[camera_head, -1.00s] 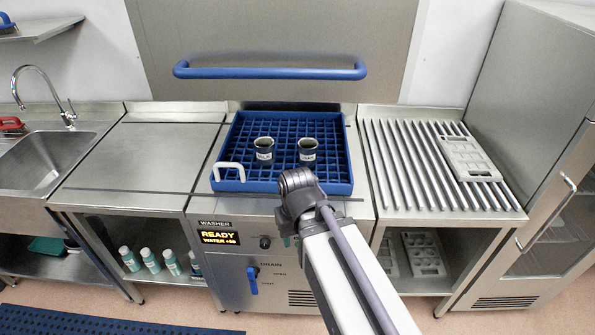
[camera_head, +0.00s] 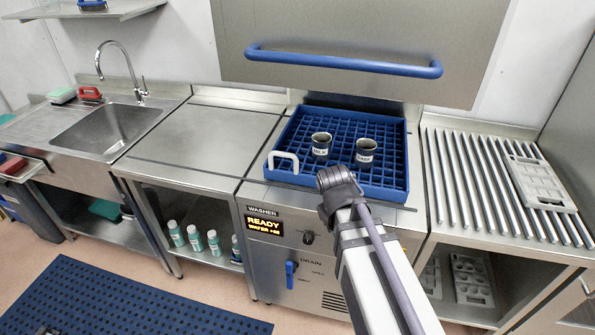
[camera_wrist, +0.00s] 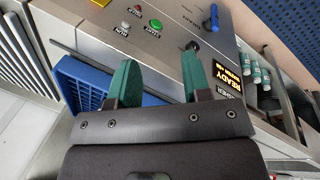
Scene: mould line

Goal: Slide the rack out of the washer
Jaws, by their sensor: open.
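The blue rack (camera_head: 388,190) sits on the washer bed under the raised hood, its front edge near the washer's front. In the wrist view a blue corner of the rack (camera_wrist: 85,84) lies left of and beyond the fingers. In the head view my arm's wrist hides the fingertips and part of the rack's front.
The washer's raised hood has a blue bar (camera_head: 340,63). Its display (camera_head: 263,222) reads READY. A bare steel counter (camera_head: 205,140) lies left of the rack, then a sink (camera_head: 105,128). Right is a ribbed drainer (camera_head: 475,180) with a pale mould tray (camera_head: 540,184).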

